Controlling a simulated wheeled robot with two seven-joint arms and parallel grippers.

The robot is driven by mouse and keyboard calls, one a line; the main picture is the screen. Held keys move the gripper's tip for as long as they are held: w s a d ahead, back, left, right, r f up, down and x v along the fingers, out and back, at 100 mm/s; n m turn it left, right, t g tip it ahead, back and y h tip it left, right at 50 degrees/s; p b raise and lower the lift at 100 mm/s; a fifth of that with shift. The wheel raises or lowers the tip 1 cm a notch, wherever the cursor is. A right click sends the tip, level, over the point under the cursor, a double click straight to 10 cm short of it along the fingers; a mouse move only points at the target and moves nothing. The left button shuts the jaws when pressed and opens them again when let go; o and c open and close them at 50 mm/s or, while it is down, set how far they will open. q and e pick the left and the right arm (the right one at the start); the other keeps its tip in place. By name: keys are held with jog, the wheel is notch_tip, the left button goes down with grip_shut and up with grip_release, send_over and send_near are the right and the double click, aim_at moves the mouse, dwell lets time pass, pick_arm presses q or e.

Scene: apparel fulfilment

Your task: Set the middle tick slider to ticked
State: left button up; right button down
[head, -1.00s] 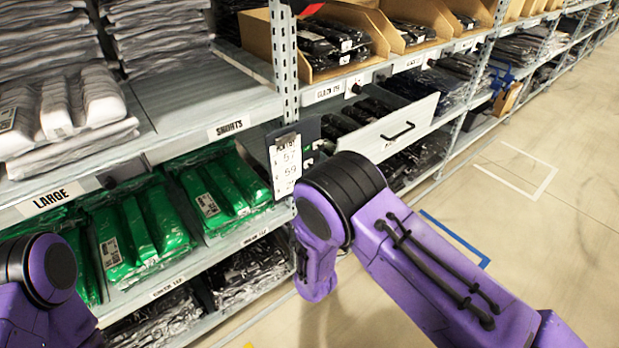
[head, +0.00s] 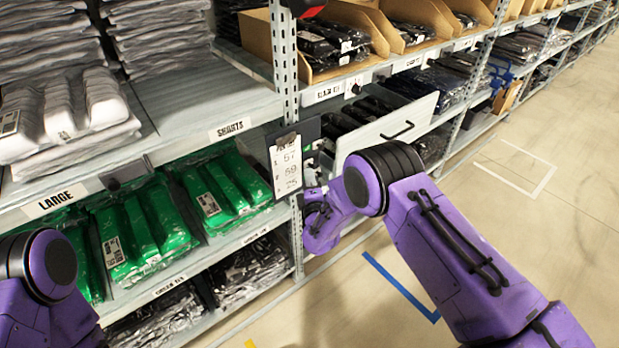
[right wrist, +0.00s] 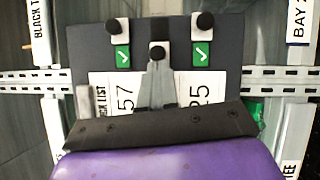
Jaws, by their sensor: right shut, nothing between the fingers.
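The dark board (right wrist: 75,60) with three sliders fills the middle of the right wrist view; the head view shows it with its pick list (head: 287,165) on the rack post. The left slider (right wrist: 117,25) and right slider (right wrist: 204,22) are up, each above a green tick. The middle slider (right wrist: 157,53) sits lower, with no green tick visible by it. My right gripper (right wrist: 156,80) is shut and empty, with its tips just below the middle knob in the picture; I cannot tell whether they touch. My left gripper is out of view.
Shelves of green packs (head: 135,225) and white packs (head: 75,105) stand left of the board. An open drawer (head: 395,135) with a black handle is to its right. The floor (head: 500,220) at the right is clear.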

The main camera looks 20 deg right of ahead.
jog(key=d, duration=0.2)
jog(key=w+d+b, duration=0.1)
jog(key=shift+w+d, duration=0.2)
jog(key=shift+d, duration=0.15)
jog(key=a+v, duration=0.2)
jog(key=v, duration=1.1)
jog(key=shift+w+a+b, duration=0.3)
jog(key=shift+b, duration=0.15)
